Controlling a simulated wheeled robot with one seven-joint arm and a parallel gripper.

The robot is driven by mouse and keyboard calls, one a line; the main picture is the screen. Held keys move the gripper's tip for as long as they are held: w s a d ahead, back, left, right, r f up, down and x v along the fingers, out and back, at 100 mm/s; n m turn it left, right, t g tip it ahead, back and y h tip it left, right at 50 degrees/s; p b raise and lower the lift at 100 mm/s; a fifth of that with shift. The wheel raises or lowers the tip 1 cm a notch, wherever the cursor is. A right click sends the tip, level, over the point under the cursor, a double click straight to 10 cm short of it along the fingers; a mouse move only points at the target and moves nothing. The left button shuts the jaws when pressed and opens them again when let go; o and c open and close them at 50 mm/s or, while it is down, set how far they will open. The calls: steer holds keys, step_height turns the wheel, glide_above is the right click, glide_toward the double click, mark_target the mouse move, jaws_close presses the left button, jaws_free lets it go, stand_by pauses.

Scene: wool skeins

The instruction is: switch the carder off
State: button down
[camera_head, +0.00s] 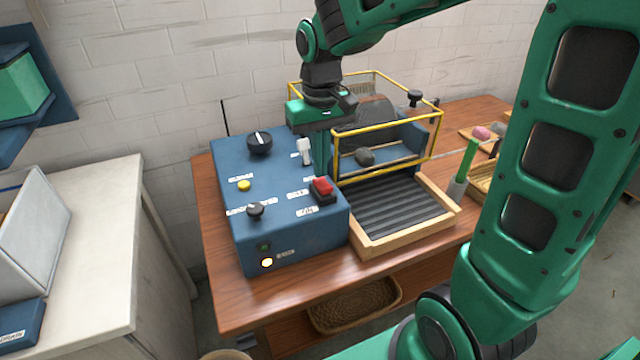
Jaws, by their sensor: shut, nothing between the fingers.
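The carder is a machine with a blue control box (290,235) on a wooden table. Its top carries a large black knob (259,142), a white lever switch (304,151), a yellow button (244,185), a smaller black knob (255,210) and a red rocker switch (322,188). On its front a yellow-white lamp (267,263) is lit below a dark green one (264,246). My gripper (321,172) points down, shut and empty, over the right part of the box, close to the white lever and behind the red switch. Whether it touches either is unclear. The labels are too small to read.
A yellow-framed guard (387,128) encloses the carder's drum, with a ribbed wooden-edged tray (400,212) in front. A green-handled tool (467,163) stands at the right. A pale counter (90,240) is at the left. My arm blocks the right side.

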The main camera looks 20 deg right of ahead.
mark_target(320, 181)
steer(key=shift+r, duration=2.9)
steer(key=s+d+f+m, duration=0.3)
steer(key=s+d, duration=0.5)
steer(key=s, duration=0.3)
steer(key=s+d+f+m, duration=0.3)
steer(key=s+d, duration=0.6)
steer(key=s, duration=0.3)
steer(key=shift+s+f, duration=0.15)
steer(key=shift+f, duration=0.25)
steer(key=shift+w+f, duration=0.25)
steer(key=shift+w, duration=0.35)
